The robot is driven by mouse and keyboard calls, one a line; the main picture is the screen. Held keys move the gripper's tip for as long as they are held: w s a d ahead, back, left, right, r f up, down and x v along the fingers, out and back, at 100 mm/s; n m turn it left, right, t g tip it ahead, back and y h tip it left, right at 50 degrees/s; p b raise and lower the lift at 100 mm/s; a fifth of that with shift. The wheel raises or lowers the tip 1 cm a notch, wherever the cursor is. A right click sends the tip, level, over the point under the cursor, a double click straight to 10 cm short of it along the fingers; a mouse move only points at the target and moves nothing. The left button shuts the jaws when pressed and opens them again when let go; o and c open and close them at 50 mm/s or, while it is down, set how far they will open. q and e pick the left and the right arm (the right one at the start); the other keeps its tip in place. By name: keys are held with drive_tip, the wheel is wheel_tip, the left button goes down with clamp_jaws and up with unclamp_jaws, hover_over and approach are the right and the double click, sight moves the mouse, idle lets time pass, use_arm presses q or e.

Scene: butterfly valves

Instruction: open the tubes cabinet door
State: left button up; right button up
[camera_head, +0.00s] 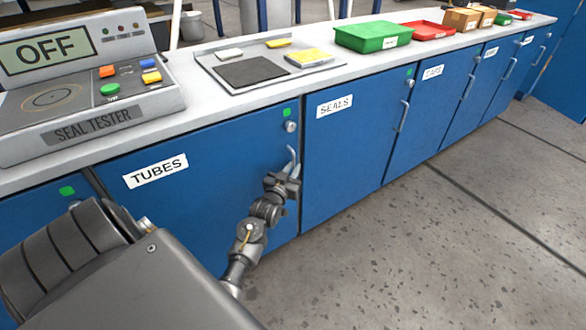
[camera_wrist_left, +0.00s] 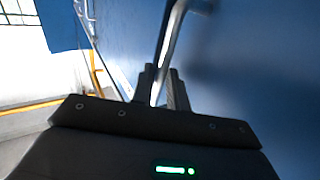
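The tubes cabinet door (camera_head: 215,200) is a blue panel with a white TUBES label and looks flush with its neighbour. Its silver vertical handle (camera_head: 292,154) is near its right edge, below a round lock (camera_head: 290,126) and a green square. My left gripper (camera_head: 291,172) is at the handle, partly covering it. In the left wrist view, the handle (camera_wrist_left: 172,42) runs down between the two dark fingers (camera_wrist_left: 162,85), which are close together on either side of it; the gripper looks shut on it. My right gripper is not in view.
The seal tester (camera_head: 90,85), reading OFF, stands on the counter above the door. A tray (camera_head: 262,68) and green (camera_head: 373,37) and red bins (camera_head: 428,31) stand farther right. The SEALS door (camera_head: 350,150) adjoins. The floor in front (camera_head: 430,250) is clear.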

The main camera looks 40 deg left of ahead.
use_arm(q)
drive_tip(key=shift+w+a, duration=0.2)
drive_tip(key=shift+w, duration=0.45)
clamp_jaws()
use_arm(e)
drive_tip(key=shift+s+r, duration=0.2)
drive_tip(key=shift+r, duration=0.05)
